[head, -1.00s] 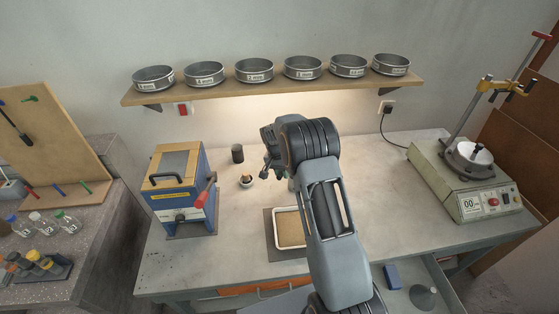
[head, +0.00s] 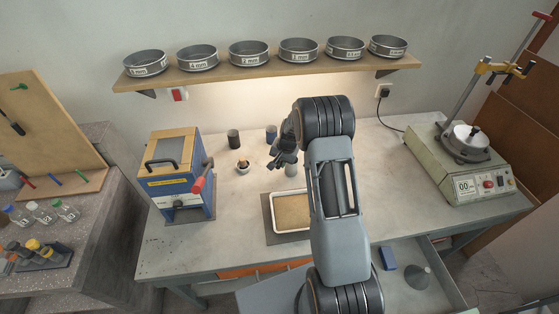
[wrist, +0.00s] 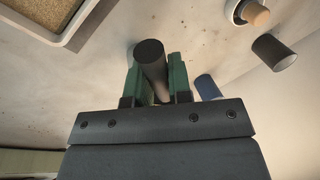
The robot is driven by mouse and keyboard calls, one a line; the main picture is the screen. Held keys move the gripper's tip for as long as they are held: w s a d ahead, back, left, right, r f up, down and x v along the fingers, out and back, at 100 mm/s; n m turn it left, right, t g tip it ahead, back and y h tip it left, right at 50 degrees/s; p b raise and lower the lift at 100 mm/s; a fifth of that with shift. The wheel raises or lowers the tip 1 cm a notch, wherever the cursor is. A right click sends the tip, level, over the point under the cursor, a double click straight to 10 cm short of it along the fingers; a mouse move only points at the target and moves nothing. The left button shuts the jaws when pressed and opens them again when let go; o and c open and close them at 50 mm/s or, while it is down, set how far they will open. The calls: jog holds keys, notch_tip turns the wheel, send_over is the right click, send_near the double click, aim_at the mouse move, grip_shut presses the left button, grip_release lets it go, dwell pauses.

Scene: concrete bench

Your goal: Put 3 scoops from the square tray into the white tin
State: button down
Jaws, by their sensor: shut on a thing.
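The square tray (head: 273,229), white-rimmed with tan granular material, lies on a dark mat on the bench. Its corner also shows in the wrist view (wrist: 76,29). A pale cylinder (head: 291,170), perhaps the white tin, stands behind the tray, partly hidden by my gripper. My gripper (head: 283,158) is above the bench behind the tray, left of my forearm. In the wrist view its green fingers (wrist: 154,85) are shut on a dark round handle (wrist: 150,52). I cannot see the handle's far end or any scoop bowl.
A dark tin (head: 233,139), a blue tin (head: 271,133) and a small white cup (head: 242,167) with a brown-topped thing stand behind the tray. A blue machine (head: 180,178) is left, a sieve shaker (head: 466,175) right.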

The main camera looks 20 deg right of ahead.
aim_at(291, 166)
jog(key=shift+d+f+t+y, duration=0.1)
jog(key=shift+f+t+y, duration=0.05)
jog(key=shift+t+y, duration=0.6)
jog(key=shift+f+b, duration=0.1)
jog(key=shift+b, duration=0.55)
jog(key=shift+s+f+t+y+b, duration=0.15)
jog(key=shift+t+y+b, duration=0.6)
jog(key=shift+b, duration=2.15)
jog(key=shift+s+d+f+t+y+b, duration=0.15)
jog(key=shift+t+y+b, duration=0.35)
jog(key=shift+b, duration=1.25)
jog(key=shift+d+f+t+y+b, duration=0.1)
jog(key=shift+t+y+b, duration=0.4)
jog(key=shift+b, duration=1.2)
jog(key=shift+s+d+f+t+y+b, duration=0.15)
jog(key=shift+t+y+b, duration=0.45)
jog(key=shift+b, duration=1.95)
jog(key=shift+s+d+f+t+y+b, duration=0.1)
jog(key=shift+f+t+y+b, duration=0.45)
jog(key=shift+b, duration=2.05)
jog(key=shift+s+d+r+t+y+b, duration=0.1)
jog(key=shift+t+y+b, duration=0.5)
jog(key=shift+b, duration=1.95)
jog(key=shift+s+d+f+t+y+b, duration=0.15)
jog(key=shift+t+y+b, duration=0.8)
jog(key=shift+b, duration=2)
jog(key=shift+s+d+f+t+y+b, duration=0.15)
jog(key=shift+t+y+b, duration=0.75)
jog(key=shift+b, duration=2.05)
